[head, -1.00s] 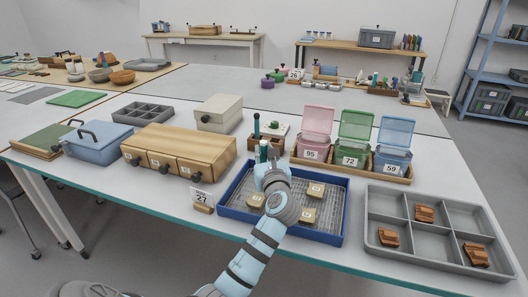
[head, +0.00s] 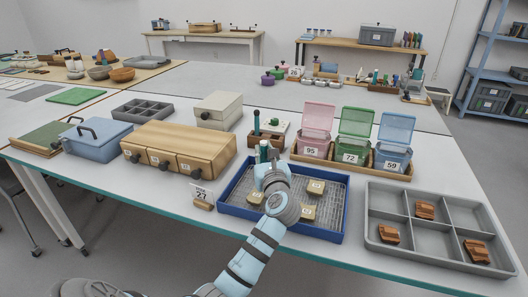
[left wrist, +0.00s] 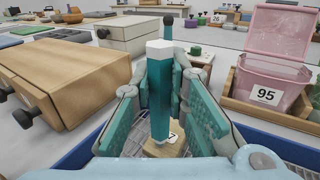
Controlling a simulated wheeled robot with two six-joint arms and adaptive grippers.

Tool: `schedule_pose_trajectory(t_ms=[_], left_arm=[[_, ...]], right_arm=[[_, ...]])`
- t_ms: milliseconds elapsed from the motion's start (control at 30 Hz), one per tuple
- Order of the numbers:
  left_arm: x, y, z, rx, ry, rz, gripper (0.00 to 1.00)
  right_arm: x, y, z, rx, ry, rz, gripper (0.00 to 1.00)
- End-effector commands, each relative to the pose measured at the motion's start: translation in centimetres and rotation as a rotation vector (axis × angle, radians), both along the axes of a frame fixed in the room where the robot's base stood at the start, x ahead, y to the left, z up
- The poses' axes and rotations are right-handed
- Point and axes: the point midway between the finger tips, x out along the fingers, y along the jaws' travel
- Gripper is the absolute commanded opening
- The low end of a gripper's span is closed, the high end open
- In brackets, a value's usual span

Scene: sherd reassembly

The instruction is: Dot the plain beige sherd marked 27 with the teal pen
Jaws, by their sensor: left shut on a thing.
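My left gripper (head: 268,165) is over the blue-rimmed tray (head: 226,207), shut on the upright teal pen (head: 263,150). In the left wrist view the pen (left wrist: 158,92) has a white upper end and stands between the two finger pads (left wrist: 160,105). Below it a plain beige sherd (left wrist: 160,151) shows, its white label partly covered; a 7 seems to show. I cannot tell whether the pen's tip touches it. Other beige sherds lie in the tray, at left (head: 255,198), right (head: 316,188) and front (head: 307,214). My right gripper is out of view.
A card marked 27 (head: 202,194) stands left of the tray. Behind are a wooden pen block (head: 259,142) and lidded pink (head: 312,145), green (head: 352,150) and blue (head: 393,157) boxes. A wooden drawer cabinet (head: 180,141) is left; a grey divided tray (head: 437,241) is right.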

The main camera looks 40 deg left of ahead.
Motion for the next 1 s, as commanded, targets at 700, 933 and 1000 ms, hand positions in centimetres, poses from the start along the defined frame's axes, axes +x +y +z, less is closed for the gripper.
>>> schedule_pose_trajectory(t_ms=[700,933,1000], left_arm=[[0.0,-0.01,-0.07,-0.001,0.002,0.0,0.0],[-0.01,-0.01,-0.09,-0.001,0.002,0.0,0.0],[-0.01,-0.01,-0.11,-0.001,0.002,0.0,0.0]], right_arm=[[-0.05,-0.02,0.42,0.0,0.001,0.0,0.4],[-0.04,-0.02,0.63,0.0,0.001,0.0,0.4],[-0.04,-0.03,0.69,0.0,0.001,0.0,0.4]])
